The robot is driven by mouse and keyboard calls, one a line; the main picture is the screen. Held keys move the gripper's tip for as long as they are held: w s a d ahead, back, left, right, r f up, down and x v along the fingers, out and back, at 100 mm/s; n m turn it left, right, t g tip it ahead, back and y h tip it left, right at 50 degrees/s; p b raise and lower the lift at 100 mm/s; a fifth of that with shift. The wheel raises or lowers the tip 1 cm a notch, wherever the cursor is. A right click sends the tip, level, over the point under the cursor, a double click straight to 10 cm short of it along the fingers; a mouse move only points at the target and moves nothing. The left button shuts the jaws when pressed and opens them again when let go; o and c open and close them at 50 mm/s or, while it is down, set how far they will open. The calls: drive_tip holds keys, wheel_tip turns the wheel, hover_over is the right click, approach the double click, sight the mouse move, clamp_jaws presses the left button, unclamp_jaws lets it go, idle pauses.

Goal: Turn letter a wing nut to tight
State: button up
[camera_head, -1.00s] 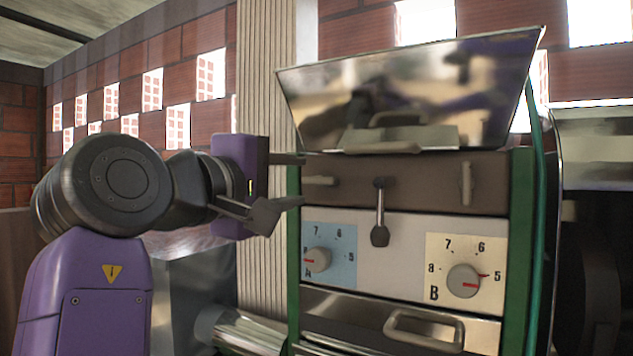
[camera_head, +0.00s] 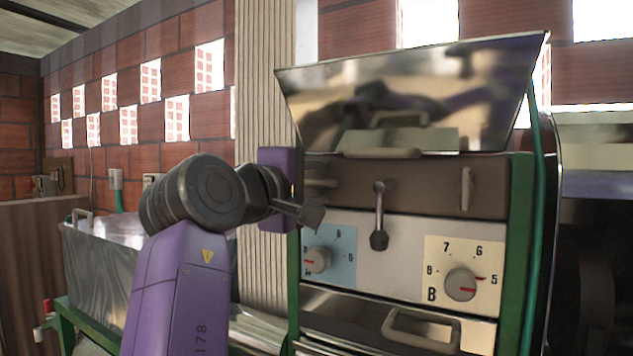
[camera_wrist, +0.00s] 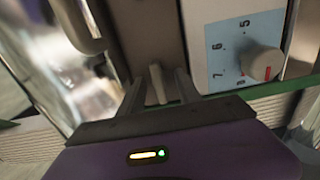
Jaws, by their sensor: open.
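The letter A wing nut (camera_wrist: 157,85) is a pale, narrow bar on the brown upper panel, above the blue A dial plate (camera_head: 329,256). In the wrist view it lies between my two fingers, with a gap visible on either side. My gripper (camera_wrist: 159,80) is open around it, and I see no clear contact. In the head view my gripper (camera_head: 316,199) is at the panel's left end and mostly hides this nut. The nut lay horizontal in the earlier head view.
A second wing nut (camera_head: 467,188) stands vertical at the panel's right. A dark lever (camera_head: 379,216) hangs between them. The A knob (camera_head: 317,259) and B knob (camera_head: 462,284) are below. A tilted metal lid (camera_head: 410,95) overhangs above. A metal tank (camera_head: 100,265) is at left.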

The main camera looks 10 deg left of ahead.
clamp_jaws()
drive_tip(key=m, duration=0.4)
drive_tip(key=m+b, duration=0.1)
drive_tip(key=m, duration=0.4)
drive_tip(key=shift+b, duration=0.4)
drive_tip(key=m+b, duration=0.1)
drive_tip(key=m, duration=0.4)
drive_tip(key=shift+d, duration=0.1)
drive_tip(key=shift+m+b, duration=0.55)
drive_tip(key=shift+m, duration=1.25)
drive_tip(key=shift+r, duration=0.1)
